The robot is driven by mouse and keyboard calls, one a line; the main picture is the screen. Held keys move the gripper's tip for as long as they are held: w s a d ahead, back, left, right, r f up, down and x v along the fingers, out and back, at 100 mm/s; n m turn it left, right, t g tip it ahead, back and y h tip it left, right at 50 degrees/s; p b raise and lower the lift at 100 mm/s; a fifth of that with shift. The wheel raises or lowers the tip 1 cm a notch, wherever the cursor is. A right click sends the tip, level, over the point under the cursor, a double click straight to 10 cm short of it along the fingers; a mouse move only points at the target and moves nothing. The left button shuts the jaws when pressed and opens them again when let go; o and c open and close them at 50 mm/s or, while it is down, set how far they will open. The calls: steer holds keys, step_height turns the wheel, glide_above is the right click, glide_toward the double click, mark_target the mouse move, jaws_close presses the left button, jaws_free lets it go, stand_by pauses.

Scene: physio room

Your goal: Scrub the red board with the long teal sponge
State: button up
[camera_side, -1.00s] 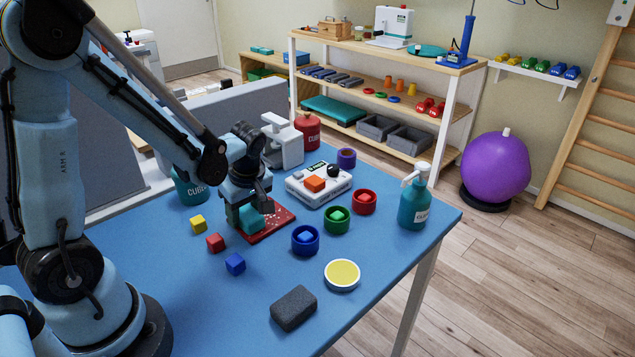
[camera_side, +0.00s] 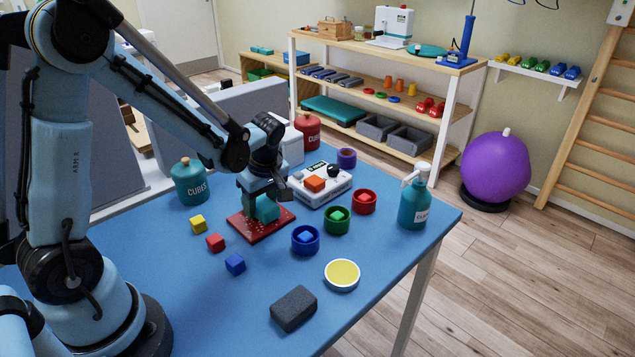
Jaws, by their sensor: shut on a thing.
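The red board (camera_side: 247,232) lies flat on the blue table, with pale specks on its surface. The long teal sponge (camera_side: 267,209) is over the board's right half, partly hidden by my gripper. My gripper (camera_side: 261,207) points down and is shut on the sponge. The sponge is at or very near the board's surface; I cannot tell whether it touches.
A teal jar (camera_side: 190,182) stands behind left. A grey block (camera_side: 294,309) lies in front.

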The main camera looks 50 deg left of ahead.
mark_target(250, 222)
steer(key=w, duration=0.3)
steer(key=shift+w+f, duration=0.1)
steer(key=shift+f, duration=0.05)
steer(key=shift+w, duration=0.35)
steer(key=shift+w+d, duration=0.1)
steer(key=shift+d, duration=0.55)
steer(key=shift+s, duration=0.4)
steer(key=shift+s+r, duration=0.2)
steer(key=shift+s, duration=2.85)
steer(key=shift+s+f, duration=0.2)
steer(key=shift+s, duration=0.15)
steer(key=shift+s+r, duration=0.15)
steer(key=shift+s, duration=0.65)
steer(key=shift+s+r, duration=0.1)
steer(key=shift+s, duration=0.65)
steer(key=shift+w, duration=4.8)
steer(key=shift+w+r, duration=0.5)
steer(key=shift+r, duration=0.2)
step_height(250, 222, up, 6)
